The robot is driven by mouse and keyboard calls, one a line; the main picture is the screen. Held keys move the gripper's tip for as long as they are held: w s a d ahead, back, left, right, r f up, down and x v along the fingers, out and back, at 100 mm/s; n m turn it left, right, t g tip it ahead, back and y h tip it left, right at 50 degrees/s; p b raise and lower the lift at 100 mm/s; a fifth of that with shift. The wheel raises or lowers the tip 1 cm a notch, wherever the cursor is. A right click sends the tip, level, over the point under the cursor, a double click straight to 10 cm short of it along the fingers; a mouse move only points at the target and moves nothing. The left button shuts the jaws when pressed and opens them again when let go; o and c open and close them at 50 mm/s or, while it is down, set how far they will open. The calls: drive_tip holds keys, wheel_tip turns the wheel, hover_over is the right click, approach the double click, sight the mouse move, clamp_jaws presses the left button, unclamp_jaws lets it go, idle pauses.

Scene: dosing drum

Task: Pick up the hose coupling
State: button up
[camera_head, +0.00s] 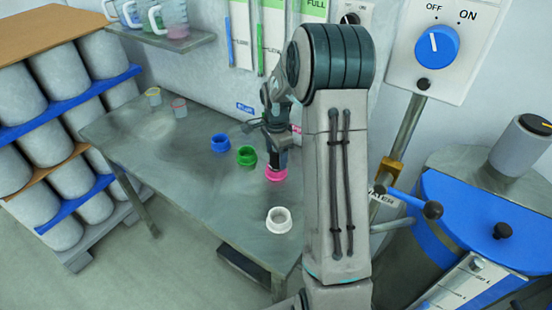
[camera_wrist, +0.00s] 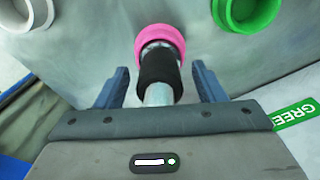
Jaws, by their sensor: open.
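The hose coupling (camera_wrist: 158,72), a metal piece with a black sleeve, shows in the wrist view at the pink ring (camera_wrist: 140,38). It appears to stand in that ring. My gripper (camera_wrist: 161,84) is open, with one blue finger on each side of the coupling and a visible gap on both sides. In the head view my gripper (camera_head: 278,153) points down over the pink ring (camera_head: 276,175) on the bench, and hides most of the coupling there.
The bench (camera_head: 185,155) also holds a blue ring (camera_head: 220,143), a green ring (camera_head: 246,156), a white ring (camera_head: 279,220) and two small cups at the far left. A blue drum (camera_head: 470,220) with a handle stands at right. A wall shelf (camera_head: 165,38) holds jugs.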

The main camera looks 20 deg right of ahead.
drive_tip(key=shift+f, duration=0.4)
drive_tip(key=shift+c, duration=0.3)
drive_tip(key=c, duration=1.2)
drive_tip(key=shift+r+b, duration=0.7)
drive_tip(key=shift+r, duration=4.35)
